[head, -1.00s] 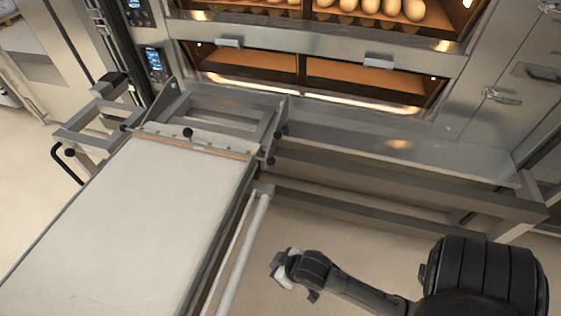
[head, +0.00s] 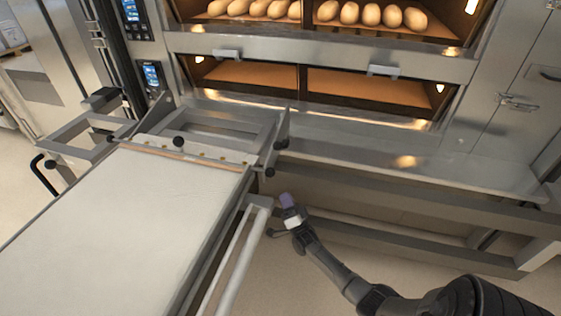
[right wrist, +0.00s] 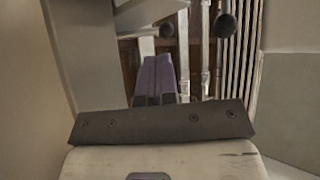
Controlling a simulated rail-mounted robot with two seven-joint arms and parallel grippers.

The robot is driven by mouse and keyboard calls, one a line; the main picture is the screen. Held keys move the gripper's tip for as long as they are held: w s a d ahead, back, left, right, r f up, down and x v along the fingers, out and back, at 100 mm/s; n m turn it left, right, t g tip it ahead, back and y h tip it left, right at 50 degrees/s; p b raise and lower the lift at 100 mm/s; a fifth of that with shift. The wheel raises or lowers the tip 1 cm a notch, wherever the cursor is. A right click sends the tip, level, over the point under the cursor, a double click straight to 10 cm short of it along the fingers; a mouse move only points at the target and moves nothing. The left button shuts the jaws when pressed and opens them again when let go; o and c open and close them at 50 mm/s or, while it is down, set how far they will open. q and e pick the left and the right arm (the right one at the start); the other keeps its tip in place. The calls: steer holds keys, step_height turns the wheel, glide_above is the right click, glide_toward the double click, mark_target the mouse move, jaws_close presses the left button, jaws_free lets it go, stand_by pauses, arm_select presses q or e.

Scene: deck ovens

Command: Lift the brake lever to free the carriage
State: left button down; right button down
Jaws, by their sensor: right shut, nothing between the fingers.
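The carriage (head: 110,215) is a long loader with a pale belt, standing in front of the ovens. I cannot tell for sure which belongs to the brake lever. My right gripper (head: 286,199) has purple fingertips and is shut and empty, just right of the carriage's front right corner and below the corner knob. In the right wrist view its fingers (right wrist: 156,75) point toward metal bars, with a black knob (right wrist: 226,25) ahead to the right. My left gripper is out of view.
A deck oven (head: 330,50) with loaves on its upper deck stands behind. Its lower deck (head: 375,88) looks empty. A metal rail (head: 400,195) runs along the oven's foot. A pale side bar (head: 244,262) runs along the carriage's right side. Open floor lies right of it.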

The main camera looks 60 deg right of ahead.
mark_target(281, 145)
steer(key=shift+s+d+r+m+h, duration=0.2)
steer(key=shift+s+d+m+h, duration=0.3)
steer(key=shift+h, duration=0.3)
steer(key=shift+s+d+r+m+h, duration=0.15)
steer(key=shift+s+d+m+h, duration=0.25)
steer(key=shift+m+h, duration=0.35)
steer(key=shift+w, duration=0.15)
steer(key=b+x, duration=0.5)
steer(key=x, duration=0.9)
steer(key=r+m+g+p, duration=0.1)
steer(key=p, duration=0.2)
steer(key=d+r+m+g+p, duration=0.1)
steer(key=p, duration=0.2)
steer(key=r+m+g+h+p, duration=0.1)
steer(key=m+g+p, duration=0.1)
steer(key=p, duration=0.1)
steer(key=shift+w+d+r, duration=0.2)
steer(key=shift+d+r, duration=0.05)
steer(key=shift+d, duration=0.05)
steer(key=shift+f, duration=0.1)
